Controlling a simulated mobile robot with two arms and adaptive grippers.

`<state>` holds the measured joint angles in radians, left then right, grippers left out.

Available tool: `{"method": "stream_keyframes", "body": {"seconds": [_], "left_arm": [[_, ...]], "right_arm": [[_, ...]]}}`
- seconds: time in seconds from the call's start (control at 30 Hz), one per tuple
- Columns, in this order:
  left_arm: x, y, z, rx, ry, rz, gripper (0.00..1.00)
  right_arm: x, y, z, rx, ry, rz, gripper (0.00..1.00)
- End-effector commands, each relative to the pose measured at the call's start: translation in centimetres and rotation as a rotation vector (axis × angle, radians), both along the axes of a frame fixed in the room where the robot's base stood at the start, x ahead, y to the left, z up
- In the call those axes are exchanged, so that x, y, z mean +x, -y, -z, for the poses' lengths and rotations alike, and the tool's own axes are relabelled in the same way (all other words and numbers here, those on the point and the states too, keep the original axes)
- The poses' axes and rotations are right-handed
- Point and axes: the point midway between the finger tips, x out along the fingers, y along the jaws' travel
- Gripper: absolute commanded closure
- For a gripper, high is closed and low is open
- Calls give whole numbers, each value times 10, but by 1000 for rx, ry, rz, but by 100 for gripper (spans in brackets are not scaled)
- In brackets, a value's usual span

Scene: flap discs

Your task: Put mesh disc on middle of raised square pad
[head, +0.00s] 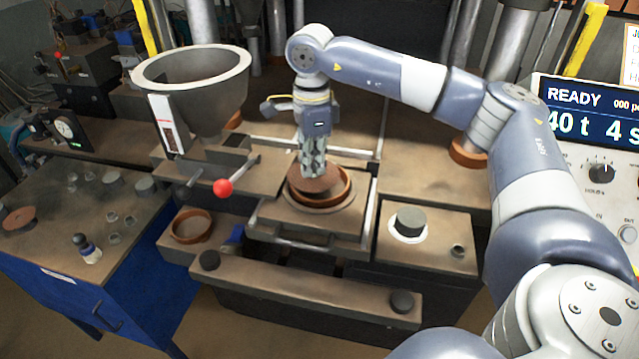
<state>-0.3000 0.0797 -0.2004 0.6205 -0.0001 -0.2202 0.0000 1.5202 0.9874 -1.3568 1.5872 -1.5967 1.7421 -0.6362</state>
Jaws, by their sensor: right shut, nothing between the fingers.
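A reddish-brown round disc (318,187), which looks like the mesh disc, is at the middle of the raised square pad (272,221). It sits within or over an orange-brown ring (345,193) on that pad; whether it lies flat or leans on the rim I cannot tell. My right gripper (311,175) points straight down just above the disc, its fingers together with nothing held. The fingertips hide the back of the disc, and whether they touch it is unclear. My left gripper is out of view.
A grey hopper (215,112) and a red-knobbed lever (223,187) stand left of the pad. Another orange ring (190,226) lies front left. A dark cylinder (410,220) stands on the right block. Another brown disc (19,219) lies on the left bench with small metal parts.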

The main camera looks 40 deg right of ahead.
Motion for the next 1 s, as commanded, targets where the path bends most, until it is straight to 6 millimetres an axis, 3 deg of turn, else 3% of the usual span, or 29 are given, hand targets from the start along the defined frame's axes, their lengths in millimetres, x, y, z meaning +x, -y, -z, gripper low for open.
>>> {"method": "stream_keyframes", "body": {"seconds": [1.0], "left_arm": [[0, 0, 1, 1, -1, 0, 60]], "right_arm": [[3, 12, 3, -2, -4, 2, 100]]}}
